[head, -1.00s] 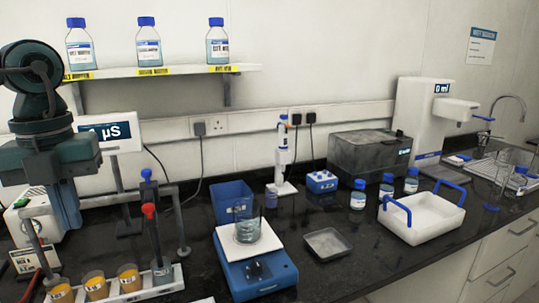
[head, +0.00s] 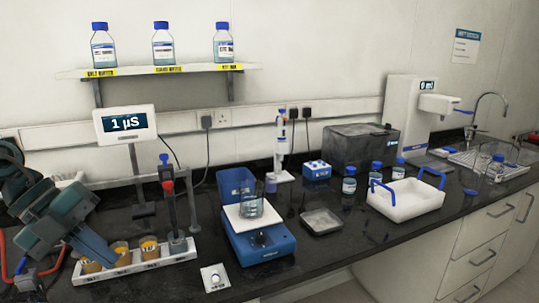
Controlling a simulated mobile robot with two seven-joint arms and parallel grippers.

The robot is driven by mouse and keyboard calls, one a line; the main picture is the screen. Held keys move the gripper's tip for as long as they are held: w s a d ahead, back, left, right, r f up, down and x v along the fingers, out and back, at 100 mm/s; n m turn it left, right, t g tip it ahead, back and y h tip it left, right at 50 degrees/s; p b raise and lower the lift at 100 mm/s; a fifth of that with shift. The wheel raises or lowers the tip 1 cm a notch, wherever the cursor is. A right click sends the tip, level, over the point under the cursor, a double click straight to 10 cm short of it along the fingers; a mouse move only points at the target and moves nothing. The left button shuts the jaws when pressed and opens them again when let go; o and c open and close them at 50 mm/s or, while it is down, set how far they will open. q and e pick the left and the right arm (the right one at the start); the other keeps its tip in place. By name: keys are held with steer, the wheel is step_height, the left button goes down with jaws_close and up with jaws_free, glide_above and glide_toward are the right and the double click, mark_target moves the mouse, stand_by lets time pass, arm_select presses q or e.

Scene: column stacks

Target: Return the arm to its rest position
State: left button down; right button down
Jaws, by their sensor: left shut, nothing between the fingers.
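My left arm comes in from the left edge, dark green and blue-grey. My left gripper (head: 108,257) is shut and empty, tilted down to the right at the left end of the white rack. It overlaps the leftmost amber cup (head: 91,266) in the picture and hides part of it; I cannot tell whether they touch. My right gripper is not in view.
The white rack (head: 150,262) holds several cups and a probe stand (head: 170,200). A meter (head: 125,123) reads 1 µS. A blue balance (head: 258,240) bears a glass beaker (head: 251,205). A white tub (head: 405,199) stands to the right.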

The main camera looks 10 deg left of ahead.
arm_select(q)
step_height(320, 180, down, 20)
steer(key=d+n+t+h, duration=0.1)
steer(key=d+n+t, duration=0.1)
steer(key=n+t, duration=1.2)
steer(key=s+d+f+n+g+y, duration=0.2)
steer(key=s+d+f+n, duration=0.3)
steer(key=d+f+n, duration=0.1)
steer(key=s+d+f+n+g+y, duration=0.3)
steer(key=s+d+f+n, duration=0.2)
steer(key=d+f, duration=0.3)
steer(key=shift+s+f+n, duration=0.15)
steer(key=shift+f+n, duration=0.5)
steer(key=shift+n, duration=0.05)
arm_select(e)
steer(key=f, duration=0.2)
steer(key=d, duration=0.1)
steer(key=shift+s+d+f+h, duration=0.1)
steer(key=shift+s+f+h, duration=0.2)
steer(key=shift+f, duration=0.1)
arm_select(q)
steer(key=c, duration=2.1)
jaws_free()
steer(key=shift+c, duration=0.2)
